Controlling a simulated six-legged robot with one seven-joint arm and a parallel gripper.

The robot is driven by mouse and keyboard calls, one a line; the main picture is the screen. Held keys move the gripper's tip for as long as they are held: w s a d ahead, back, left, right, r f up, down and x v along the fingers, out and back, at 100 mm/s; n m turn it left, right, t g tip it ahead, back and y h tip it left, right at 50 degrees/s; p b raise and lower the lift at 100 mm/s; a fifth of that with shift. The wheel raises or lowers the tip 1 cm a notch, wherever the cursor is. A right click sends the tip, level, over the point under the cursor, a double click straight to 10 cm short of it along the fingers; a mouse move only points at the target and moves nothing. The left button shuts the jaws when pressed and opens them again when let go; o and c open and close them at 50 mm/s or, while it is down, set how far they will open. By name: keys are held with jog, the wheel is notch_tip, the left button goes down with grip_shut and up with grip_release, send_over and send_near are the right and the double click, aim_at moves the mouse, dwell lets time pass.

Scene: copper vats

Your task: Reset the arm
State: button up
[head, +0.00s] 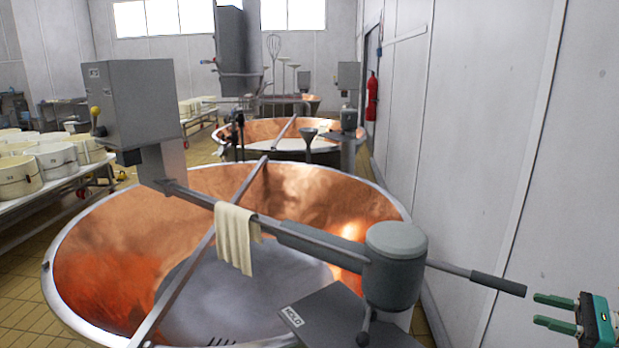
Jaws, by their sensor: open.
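My gripper (556,311) is at the lower right edge of the head view. Its two green fingers point left and stand apart, with nothing between them. The rest of my arm is out of the frame. The gripper is just below and right of the dark handle end (497,285) of a horizontal bar. I cannot tell from this view how far apart in depth they are.
A large copper vat (110,240) fills the middle, crossed by metal bars with a pale cloth (236,238). A grey motor housing (395,265) stands at its near rim. A white wall (480,130) runs along the right. White moulds (55,160) sit on a left table.

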jog(key=s+a+r+n+g+h, duration=0.1)
jog(key=a+n+g+h, duration=0.25)
jog(key=a, duration=0.75)
jog(key=a+r+n+g+h, duration=0.2)
jog(key=a+n+g, duration=0.2)
jog(key=a, duration=0.8)
jog(key=s+a+n+t+h, duration=0.3)
jog(key=s+a+n+h, duration=0.6)
jog(key=s+n, duration=0.5)
jog(key=s+a+f, duration=0.1)
jog(key=a, duration=0.1)
jog(key=shift+a+n, duration=0.3)
jog(key=shift+n, duration=0.05)
